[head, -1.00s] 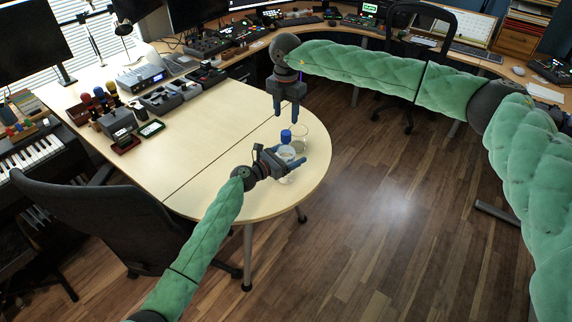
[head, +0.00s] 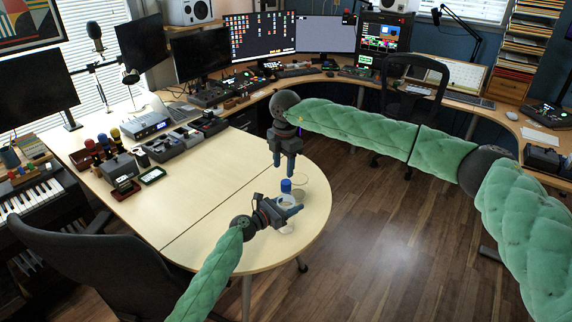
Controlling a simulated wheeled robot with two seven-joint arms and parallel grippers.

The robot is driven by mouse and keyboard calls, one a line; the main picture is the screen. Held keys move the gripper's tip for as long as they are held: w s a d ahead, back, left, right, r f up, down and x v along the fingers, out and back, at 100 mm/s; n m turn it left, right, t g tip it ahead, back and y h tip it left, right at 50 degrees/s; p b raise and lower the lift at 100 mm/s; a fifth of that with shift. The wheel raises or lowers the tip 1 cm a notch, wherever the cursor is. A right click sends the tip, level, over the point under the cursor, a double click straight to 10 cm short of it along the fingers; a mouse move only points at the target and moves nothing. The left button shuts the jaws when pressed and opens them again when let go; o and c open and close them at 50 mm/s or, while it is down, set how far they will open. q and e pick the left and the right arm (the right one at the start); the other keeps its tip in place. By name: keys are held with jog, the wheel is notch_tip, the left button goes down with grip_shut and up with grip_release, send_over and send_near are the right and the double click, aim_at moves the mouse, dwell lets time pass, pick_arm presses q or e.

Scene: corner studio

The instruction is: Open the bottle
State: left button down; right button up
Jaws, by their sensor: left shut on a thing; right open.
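A clear bottle (head: 288,201) with a blue cap (head: 286,186) stands upright near the rounded end of the light wooden table (head: 235,185). My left gripper (head: 294,212) is shut on the bottle's body, coming from the lower left, and hides part of it. The cap is on the bottle. My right gripper (head: 284,170) points down just above the cap. It is open and empty, and its fingertips look apart from the cap.
A clear glass (head: 303,181) seems to stand right beside the bottle, behind it. Small devices (head: 178,147) fill the table's far left. A dark chair (head: 95,262) stands at the near left. The middle of the table is clear.

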aim_at(286, 182)
jog(key=shift+w+d+r+m, duration=0.1)
jog(key=shift+r+m, duration=0.1)
jog(key=shift+m, duration=0.4)
jog(key=shift+w+d+r+m, duration=0.1)
jog(key=shift+r+m, duration=0.05)
jog(key=shift+m, duration=0.45)
jog(key=m, duration=0.3)
jog(key=shift+d+m, duration=0.2)
jog(key=shift+m, duration=0.1)
jog(key=shift+f, duration=4)
jog(key=shift+c, duration=0.2)
